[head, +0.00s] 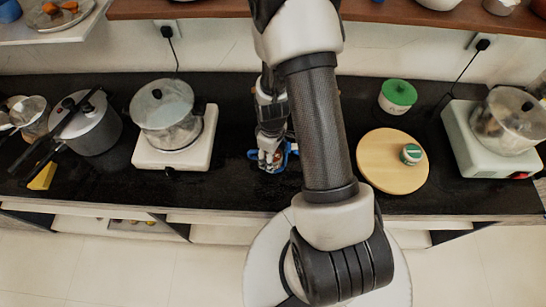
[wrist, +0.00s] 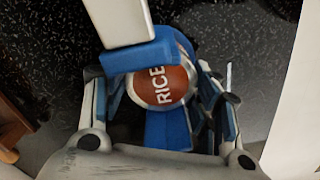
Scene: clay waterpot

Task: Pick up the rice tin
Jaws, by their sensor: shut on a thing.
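The rice tin (wrist: 163,86) shows in the wrist view with a reddish-brown top face and white "RICE" lettering. My gripper (wrist: 155,92) is shut on it, with blue finger pads on opposite sides of the tin. In the head view, my gripper (head: 272,156) is low over the front middle of the black counter (head: 235,150). The tin is mostly hidden there by the gripper and arm. I cannot tell whether it touches the counter.
Left of my gripper is a burner (head: 205,140) with a lidded pot (head: 165,112). Right are a round wooden board (head: 385,175) with a small jar (head: 411,154), a green-lidded canister (head: 397,97) and another burner (head: 470,150). A shelf edge (head: 400,14) runs above.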

